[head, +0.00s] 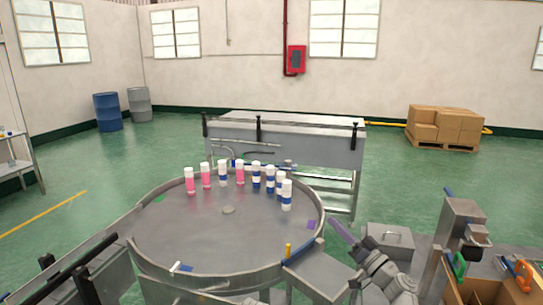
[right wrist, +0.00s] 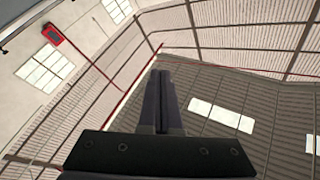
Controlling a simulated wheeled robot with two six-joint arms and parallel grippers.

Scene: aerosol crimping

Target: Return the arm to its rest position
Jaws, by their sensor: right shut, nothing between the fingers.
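My right arm (head: 385,272) comes up from the bottom of the head view, right of the round table. Its gripper (head: 336,227) points up and to the left beside the table's right rim, clear of the bottles. In the right wrist view the two dark fingers of the gripper (right wrist: 162,90) lie together with nothing between them, and they point up toward the ceiling. My left gripper is not in view.
A round metal table (head: 180,240) carries several white-capped bottles (head: 206,175), pink and blue, along its back rim. A grey box (head: 390,240) and a crimping stand (head: 460,225) are right of my arm. A cardboard box (head: 490,292) with coloured-handled tools is at bottom right.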

